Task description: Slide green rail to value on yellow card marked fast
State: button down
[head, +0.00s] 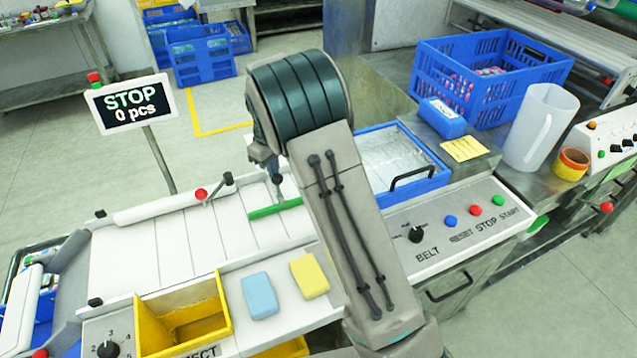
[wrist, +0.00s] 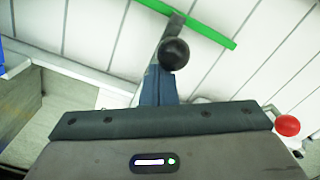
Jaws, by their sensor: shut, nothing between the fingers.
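The green rail (head: 275,208) lies across the white panelled belt surface, left of my arm. It also shows at the top of the wrist view (wrist: 212,34), with a grey bracket and a black ball knob (wrist: 174,54) beside it. My gripper (head: 277,182) is shut and empty, pointing down close to the rail. In the wrist view its closed fingers (wrist: 158,88) end just by the knob; I cannot tell whether they touch it. The yellow card (head: 464,149) lies on the steel top at right; its writing is too small to read.
A sign (head: 131,104) reads STOP, 0 pcs. A lever with a red knob (head: 201,194) stands left of my gripper. A blue tray (head: 410,150), blue crate (head: 490,75) and white jug (head: 541,125) are right. A yellow bin (head: 180,318) and two blocks lie in front.

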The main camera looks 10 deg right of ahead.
jog(key=shift+s+d+b, duration=0.25)
jog(key=shift+s+b, duration=0.15)
jog(key=shift+s, duration=0.85)
notch_tip(320, 180, up, 8)
jog(key=w+p, duration=0.1)
jog(key=p, duration=0.4)
jog(key=shift+w+a+p, duration=0.15)
jog(key=shift+w+p, duration=0.1)
jog(key=shift+p, duration=0.05)
